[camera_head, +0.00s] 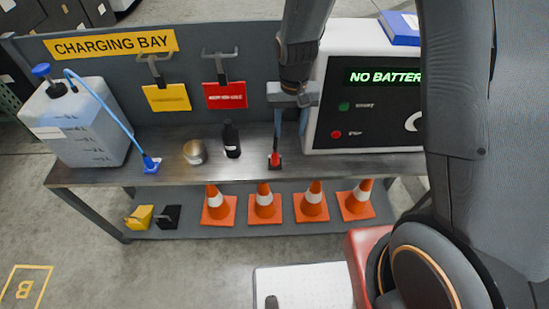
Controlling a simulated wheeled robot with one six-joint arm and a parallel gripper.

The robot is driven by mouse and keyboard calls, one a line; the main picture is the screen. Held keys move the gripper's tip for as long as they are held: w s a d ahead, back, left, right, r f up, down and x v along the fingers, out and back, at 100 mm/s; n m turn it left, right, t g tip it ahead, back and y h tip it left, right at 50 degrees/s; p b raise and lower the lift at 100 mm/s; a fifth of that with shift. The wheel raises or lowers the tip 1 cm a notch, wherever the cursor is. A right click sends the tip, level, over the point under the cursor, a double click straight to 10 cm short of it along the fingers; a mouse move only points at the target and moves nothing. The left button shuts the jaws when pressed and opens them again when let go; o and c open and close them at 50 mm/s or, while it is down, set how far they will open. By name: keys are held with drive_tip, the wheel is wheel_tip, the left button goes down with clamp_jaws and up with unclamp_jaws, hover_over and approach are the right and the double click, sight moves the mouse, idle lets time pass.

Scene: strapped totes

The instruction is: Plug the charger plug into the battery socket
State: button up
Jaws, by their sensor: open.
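A small red piece with a dark base (275,161), which looks like the charger plug, is on the grey bench top near its front edge. My gripper (277,140) points down right above this red piece. It is open, with its fingertips close to the red piece; I cannot tell whether they touch. The charger (340,105), a white box with a black front, stands on the bench to the right. Its display reads "NO BATTER", the rest hidden by my arm. I cannot make out the battery socket.
A jug (80,125) with a blue hose to a blue nozzle (151,164) stands at left. A tin (194,152) and a dark bottle (231,140) stand left of my gripper. Several cones (265,206) stand on the lower shelf. Hooks and tags hang behind.

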hover_over(275, 152)
drive_tip(key=f, duration=0.6)
drive_tip(key=shift+w+f, duration=0.3)
drive_tip(key=shift+f, duration=0.1)
drive_tip(key=shift+f+b, duration=0.1)
drive_tip(key=shift+b, duration=0.25)
wheel_tip(275, 152, down, 9)
drive_tip(key=b, duration=0.5)
drive_tip(key=shift+r, duration=0.2)
idle(0.5)
drive_tip(key=shift+c, duration=0.4)
clamp_jaws()
